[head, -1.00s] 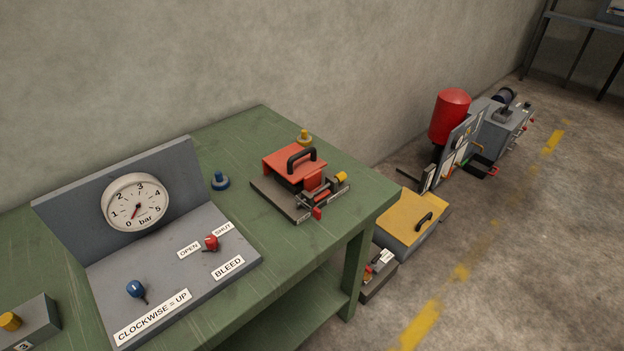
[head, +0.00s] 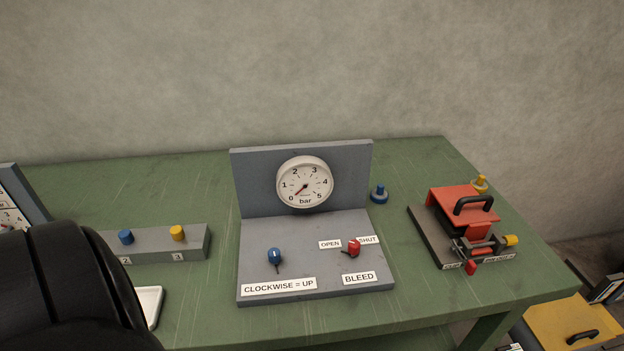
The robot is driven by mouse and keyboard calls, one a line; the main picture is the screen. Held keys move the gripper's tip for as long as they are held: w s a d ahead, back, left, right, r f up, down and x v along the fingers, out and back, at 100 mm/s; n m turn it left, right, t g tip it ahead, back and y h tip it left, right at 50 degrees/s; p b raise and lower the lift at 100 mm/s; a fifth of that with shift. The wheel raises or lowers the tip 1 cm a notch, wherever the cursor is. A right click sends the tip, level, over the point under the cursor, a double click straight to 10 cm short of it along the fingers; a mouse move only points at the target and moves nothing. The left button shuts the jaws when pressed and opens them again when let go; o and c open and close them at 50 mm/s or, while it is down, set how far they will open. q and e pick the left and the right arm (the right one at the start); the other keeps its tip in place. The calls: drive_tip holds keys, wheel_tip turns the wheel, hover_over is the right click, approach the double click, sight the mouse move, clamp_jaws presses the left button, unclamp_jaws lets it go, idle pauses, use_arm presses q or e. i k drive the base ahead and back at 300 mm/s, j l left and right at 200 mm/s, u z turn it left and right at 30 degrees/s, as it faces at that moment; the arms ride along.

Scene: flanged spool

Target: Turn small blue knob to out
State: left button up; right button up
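Several blue knobs are in the head view, and I see no label reading "out" near any of them. A blue knob with a dark pointer (head: 275,257) sits on the grey gauge panel (head: 325,235), above the label "CLOCKWISE = UP". A small blue knob (head: 126,237) sits on a low grey block (head: 150,246) at the left, above the number 2. A blue flanged piece (head: 379,193) stands on the bench just right of the panel. Neither of my grippers is in view.
The green bench (head: 420,315) carries a red knob (head: 354,247) marked OPEN and SHUT, a yellow knob (head: 177,233), a red-topped fixture (head: 463,205) and a partly hidden white tray (head: 152,306). A black part of my own body covers the lower left.

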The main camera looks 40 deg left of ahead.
sight(274, 254)
drive_tip(key=u, duration=1.45)
